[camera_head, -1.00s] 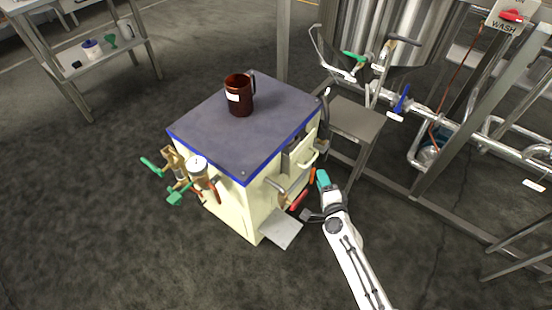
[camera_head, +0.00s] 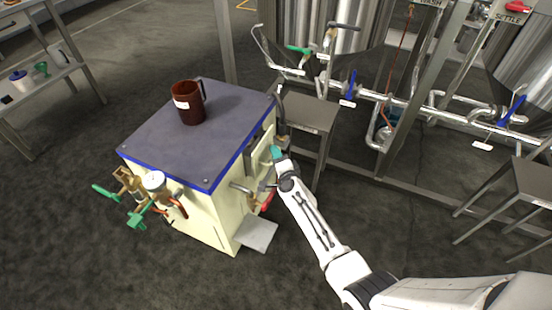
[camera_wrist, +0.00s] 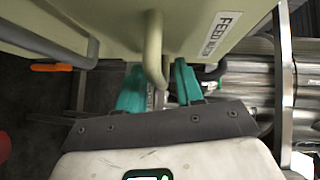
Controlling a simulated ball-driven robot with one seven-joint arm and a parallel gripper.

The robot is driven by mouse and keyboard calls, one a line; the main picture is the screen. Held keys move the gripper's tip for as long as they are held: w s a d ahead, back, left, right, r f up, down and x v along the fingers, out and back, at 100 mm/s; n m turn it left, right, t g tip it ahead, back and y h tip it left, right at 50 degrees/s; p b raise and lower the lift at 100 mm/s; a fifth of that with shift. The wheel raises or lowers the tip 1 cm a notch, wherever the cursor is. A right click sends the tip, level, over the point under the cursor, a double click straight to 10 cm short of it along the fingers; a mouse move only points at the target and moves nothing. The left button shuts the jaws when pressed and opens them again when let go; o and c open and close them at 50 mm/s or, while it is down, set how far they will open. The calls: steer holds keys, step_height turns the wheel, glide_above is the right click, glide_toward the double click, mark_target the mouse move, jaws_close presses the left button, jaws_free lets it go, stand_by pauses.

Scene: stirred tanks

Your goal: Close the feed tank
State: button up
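The cream cabinet (camera_head: 205,215) with a blue-edged grey top stands left of centre in the head view. In the wrist view, a label reading "FEED" and more, partly unreadable, is on its cream body (camera_wrist: 190,15). A curved cream bar handle (camera_wrist: 153,50) stands out from this body. My gripper (camera_wrist: 160,85) has its two teal fingers spread, one on each side of the handle's lower end. A gap shows on the right side; contact on the left is unclear. In the head view, my gripper (camera_head: 277,154) is at the cabinet's right side, its fingers partly hidden.
A dark red mug (camera_head: 188,104) stands on the cabinet top. Green-handled valves and a gauge (camera_head: 154,181) stick out at its left. An orange lever (camera_wrist: 52,67) is left in the wrist view. A grey stool (camera_head: 297,112), pipes and steel tanks (camera_head: 300,25) stand behind.

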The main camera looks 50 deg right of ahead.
jaws_close()
stand_by(0.3)
stand_by(0.4)
